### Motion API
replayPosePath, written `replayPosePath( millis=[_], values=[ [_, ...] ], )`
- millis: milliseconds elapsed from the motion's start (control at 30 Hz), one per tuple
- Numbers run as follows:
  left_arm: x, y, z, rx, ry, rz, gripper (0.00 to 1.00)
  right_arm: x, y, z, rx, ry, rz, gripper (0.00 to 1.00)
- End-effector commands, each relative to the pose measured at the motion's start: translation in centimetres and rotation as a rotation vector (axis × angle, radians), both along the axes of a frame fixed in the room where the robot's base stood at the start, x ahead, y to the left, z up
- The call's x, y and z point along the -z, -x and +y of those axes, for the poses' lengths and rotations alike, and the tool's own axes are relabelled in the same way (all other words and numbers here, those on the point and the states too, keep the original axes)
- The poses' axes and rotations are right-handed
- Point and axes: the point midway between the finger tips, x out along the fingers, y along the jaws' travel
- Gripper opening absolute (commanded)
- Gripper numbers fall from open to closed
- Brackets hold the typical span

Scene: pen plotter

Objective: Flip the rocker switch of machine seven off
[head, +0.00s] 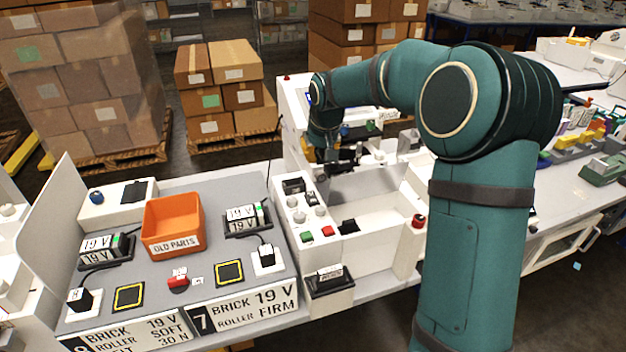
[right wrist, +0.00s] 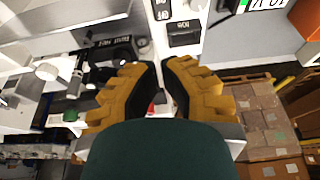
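Machine seven is the white machine (head: 375,190) in the middle of the head view, behind the sign (head: 245,309) marked 7. A small black fitting with a pale label (head: 293,186) sits at the top of its left panel. It looks like the rocker switch, but its position is too small to read. A black labelled fitting (right wrist: 122,52) shows in the right wrist view left of the fingertips. My right gripper (head: 336,168) hangs just right of the panel's top end. Its yellow fingers (right wrist: 160,75) are nearly together, with nothing between them. Contact cannot be told. My left gripper is out of view.
The panel also carries white knobs (head: 299,217), a green button (head: 306,237) and a red button (head: 327,231). A red knob (head: 419,220) is on the machine's right side. An orange bin (head: 172,222) stands on the left worktop. Cartons (head: 225,85) stand behind.

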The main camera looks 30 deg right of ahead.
Motion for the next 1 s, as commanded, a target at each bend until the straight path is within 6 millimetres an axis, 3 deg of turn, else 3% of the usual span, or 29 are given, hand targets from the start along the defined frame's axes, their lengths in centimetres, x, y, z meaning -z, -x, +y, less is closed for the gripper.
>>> replayPosePath(
  millis=[367, 533, 1000],
  values=[
    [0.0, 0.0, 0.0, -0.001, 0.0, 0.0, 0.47, 0.0, 0.0, 0.0, 0.0, 0.0, 0.0, 0.0],
    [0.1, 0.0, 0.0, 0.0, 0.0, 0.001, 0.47, 0.9, -0.3, 0.0, 0.0, -0.001, 0.003, 0.0],
    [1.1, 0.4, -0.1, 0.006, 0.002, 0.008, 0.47, 9.0, -3.1, -0.8, -0.001, 0.0, 0.004, 0.0]
  ],
)
